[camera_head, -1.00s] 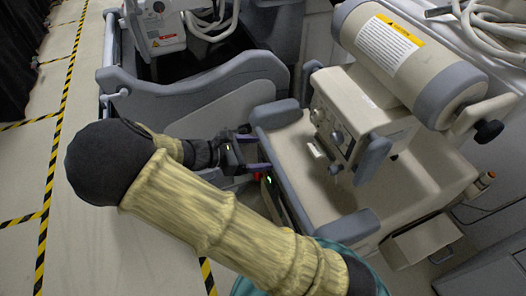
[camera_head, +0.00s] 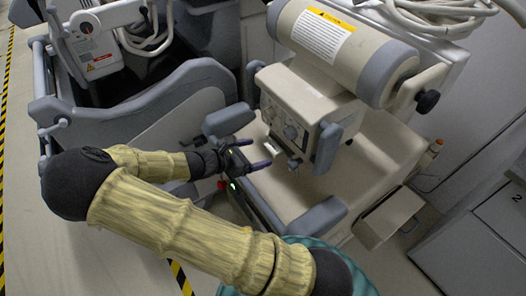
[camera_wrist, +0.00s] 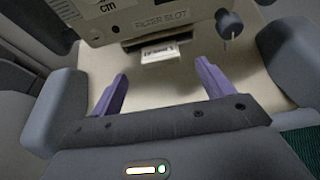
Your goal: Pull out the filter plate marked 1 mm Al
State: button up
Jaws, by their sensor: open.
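A pale filter plate (camera_wrist: 158,52) with a small label sticks out of the dark slot under the words "FILTER SLOT" on the beige collimator box (camera_wrist: 150,22). The label is too small to read surely. In the head view the plate (camera_head: 274,147) shows as a small white tab at the front of the box (camera_head: 297,115). My gripper (camera_wrist: 161,76) is open and empty, its two purple fingers pointing toward the plate from either side, apart from it. In the head view my gripper (camera_head: 256,154) is over the cart's near edge.
A dark knob (camera_wrist: 229,24) hangs right of the plate. Grey bumpers (camera_head: 228,120) (camera_head: 318,217) stand at the cart's corners. A large tube housing (camera_head: 335,45) is above the box. The beige cart top (camera_head: 330,185) is mostly clear.

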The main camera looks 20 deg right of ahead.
aim_at(269, 150)
jog(key=shift+x, duration=1.8)
jog(key=c, duration=1.1)
